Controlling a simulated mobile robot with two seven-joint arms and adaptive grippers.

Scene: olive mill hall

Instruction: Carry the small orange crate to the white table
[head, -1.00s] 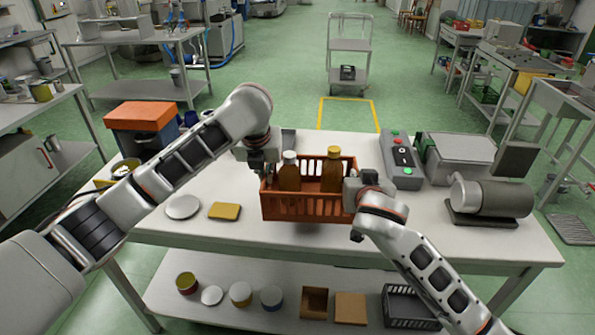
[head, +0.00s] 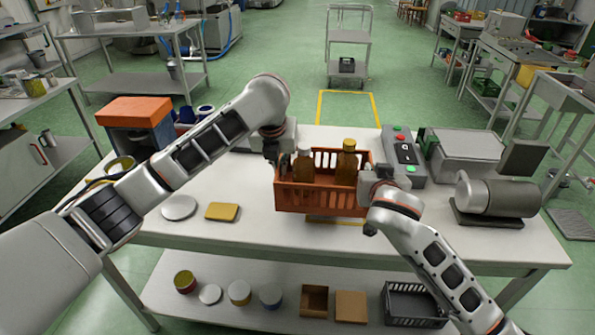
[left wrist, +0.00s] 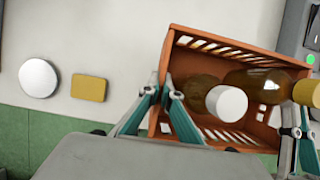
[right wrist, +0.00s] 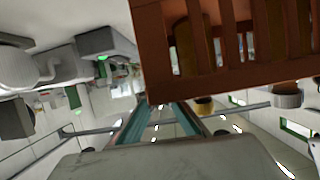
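The small orange crate (head: 322,199) has slatted walls and hangs between my two grippers above the white table (head: 250,180). It holds two brown bottles, one with a white cap (head: 304,165) and one with a yellow cap (head: 348,162). My left gripper (head: 273,158) is at its left end; in the left wrist view its teal fingers (left wrist: 160,108) straddle the end wall. The fingertips are partly hidden.
On the table are a white disc (head: 179,207), a yellow sponge-like block (head: 222,211), a grey control box (head: 404,158) and a grey machine (head: 495,195) at right. An orange-lidded box (head: 138,112) stands back left. A trolley (head: 348,45) stands on open green floor beyond.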

